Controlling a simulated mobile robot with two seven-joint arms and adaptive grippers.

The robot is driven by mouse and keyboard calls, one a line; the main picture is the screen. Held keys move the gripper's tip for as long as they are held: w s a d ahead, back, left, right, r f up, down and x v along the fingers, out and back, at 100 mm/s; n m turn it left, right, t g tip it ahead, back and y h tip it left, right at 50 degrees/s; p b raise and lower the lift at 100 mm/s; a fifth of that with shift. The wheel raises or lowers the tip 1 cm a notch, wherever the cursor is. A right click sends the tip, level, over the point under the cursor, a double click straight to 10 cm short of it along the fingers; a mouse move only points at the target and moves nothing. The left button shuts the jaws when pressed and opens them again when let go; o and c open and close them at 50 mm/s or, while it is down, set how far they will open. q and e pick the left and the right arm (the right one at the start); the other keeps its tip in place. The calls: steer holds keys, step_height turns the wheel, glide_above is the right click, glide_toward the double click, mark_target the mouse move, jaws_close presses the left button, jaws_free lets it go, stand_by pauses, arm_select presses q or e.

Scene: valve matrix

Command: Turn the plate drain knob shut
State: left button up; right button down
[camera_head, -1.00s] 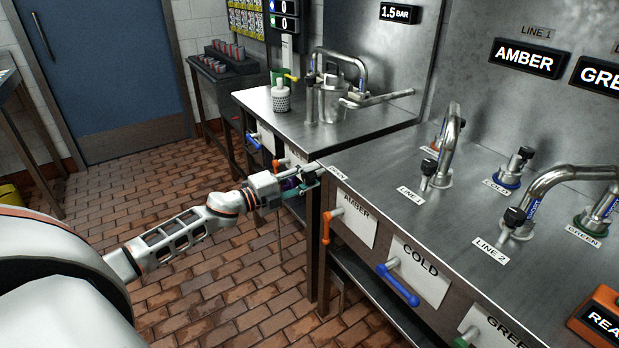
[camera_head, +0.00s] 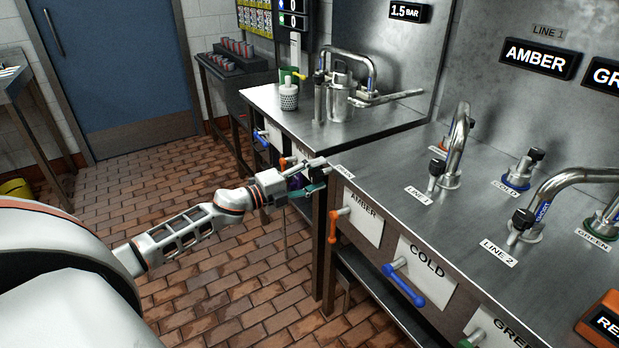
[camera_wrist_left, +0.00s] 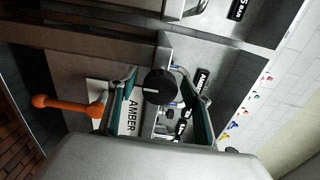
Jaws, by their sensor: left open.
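A round black knob (camera_wrist_left: 160,86) with a short pale mark shows in the left wrist view. I take it to be the plate drain knob. My left gripper (camera_wrist_left: 160,98) is open, with one teal-edged finger on each side of the knob. A gap seems to show on both sides, but I cannot tell how deep the knob sits between the fingers. In the head view the left gripper (camera_head: 318,178) is at the near left corner of the steel bench, and the knob is mostly hidden there. My right gripper is not in view.
The orange AMBER handle (camera_head: 333,226) and blue COLD handle (camera_head: 405,284) stick out from the bench front. A small label (camera_head: 343,172) lies on the steel bench top (camera_head: 400,170) beside the gripper. A second bench (camera_head: 390,118) stands behind.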

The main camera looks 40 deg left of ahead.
arm_select(q)
steer(key=v, duration=1.2)
stand_by(0.4)
steer(key=s+d+f+n+g+y+p, duration=0.2)
steer(key=s+d+f+n+y+p, duration=0.2)
steer(key=s+d+f+n, duration=0.95)
steer(key=s+d+f+n+g+p, duration=0.1)
steer(key=s+d+f+n+g, duration=0.1)
steer(key=s+d+f, duration=0.2)
steer(key=s+d+f+n+g+p, duration=0.1)
steer(key=s+d+f, duration=0.4)
steer(key=d, duration=0.5)
steer(key=shift+s+n+g, duration=0.6)
steer(key=shift+s+n, duration=0.35)
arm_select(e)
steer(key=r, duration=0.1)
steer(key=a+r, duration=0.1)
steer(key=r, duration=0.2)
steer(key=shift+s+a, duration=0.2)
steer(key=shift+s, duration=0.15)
